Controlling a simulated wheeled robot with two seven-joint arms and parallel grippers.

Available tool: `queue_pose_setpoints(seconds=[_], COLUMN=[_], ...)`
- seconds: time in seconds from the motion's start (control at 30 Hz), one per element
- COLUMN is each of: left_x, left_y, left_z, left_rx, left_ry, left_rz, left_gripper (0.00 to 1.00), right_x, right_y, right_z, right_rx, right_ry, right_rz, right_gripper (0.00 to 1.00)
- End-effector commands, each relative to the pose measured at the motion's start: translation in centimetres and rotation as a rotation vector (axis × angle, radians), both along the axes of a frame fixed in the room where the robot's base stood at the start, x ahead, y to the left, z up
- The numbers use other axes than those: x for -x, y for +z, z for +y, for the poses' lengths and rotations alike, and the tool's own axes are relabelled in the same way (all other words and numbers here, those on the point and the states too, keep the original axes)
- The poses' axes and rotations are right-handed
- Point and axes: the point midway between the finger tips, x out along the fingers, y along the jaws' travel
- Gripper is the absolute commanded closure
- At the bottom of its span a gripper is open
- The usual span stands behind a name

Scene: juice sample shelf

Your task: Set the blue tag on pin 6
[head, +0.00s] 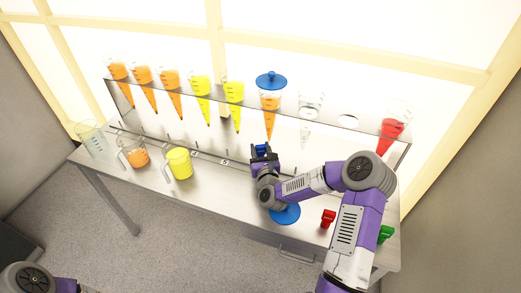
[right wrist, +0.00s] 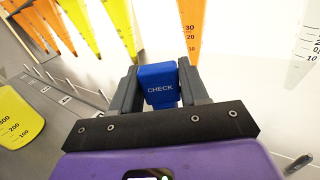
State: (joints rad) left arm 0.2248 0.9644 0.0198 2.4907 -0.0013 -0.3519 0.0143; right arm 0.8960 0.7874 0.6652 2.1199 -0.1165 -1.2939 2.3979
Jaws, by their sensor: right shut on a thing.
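The blue tag (head: 261,149), marked CHECK, is held between the fingers of my right gripper (head: 264,153). In the right wrist view the tag (right wrist: 159,85) sits upright between the two dark fingertips (right wrist: 160,88). The gripper is over the bench near its row of pins, below the orange cone with the blue lid. A label reading 5 (head: 225,162) shows just left of the gripper. Pin 6 cannot be made out; my gripper and the tag cover that area. Only part of my left arm shows at the lower left corner; its gripper is out of view.
A rack (head: 245,96) of orange, yellow, clear and red cones stands above the bench. A yellow jug (head: 179,164), an orange-filled jug (head: 135,153) and a clear beaker (head: 90,137) stand left. A blue disc (head: 286,214), red tag (head: 328,218) and green tag (head: 385,234) lie nearer the front right.

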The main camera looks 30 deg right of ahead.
Motion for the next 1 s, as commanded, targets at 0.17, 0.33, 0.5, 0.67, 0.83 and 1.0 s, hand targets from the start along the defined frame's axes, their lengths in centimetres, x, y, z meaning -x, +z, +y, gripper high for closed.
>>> queue_pose_setpoints(seconds=[0.17,0.33,0.5,0.67,0.83,1.0], left_x=[0.0,0.0,0.0,0.0,0.0,0.0], left_y=[0.0,0.0,0.0,0.0,0.0,0.0], left_z=[0.0,0.0,0.0,0.0,0.0,0.0], left_rx=[0.0,0.0,0.0,0.0,0.0,0.0], left_ry=[0.0,0.0,0.0,0.0,0.0,0.0], left_rz=[0.0,0.0,0.0,0.0,0.0,0.0], left_gripper=[0.59,0.59,0.59,0.59,0.59,0.59], right_x=[0.0,0.0,0.0,0.0,0.0,0.0], right_y=[-0.2,-0.6,-1.0,-1.4,-1.3,-1.3], right_z=[0.0,0.0,0.0,0.0,0.0,0.0], right_rx=[0.0,0.0,0.0,0.0,0.0,0.0], right_ry=[0.001,0.0,0.0,0.0,0.0,0.0], right_rz=[0.0,0.0,0.001,0.0,-0.001,-0.001], right_gripper=[0.85,0.85,0.85,0.85,0.85,0.3])
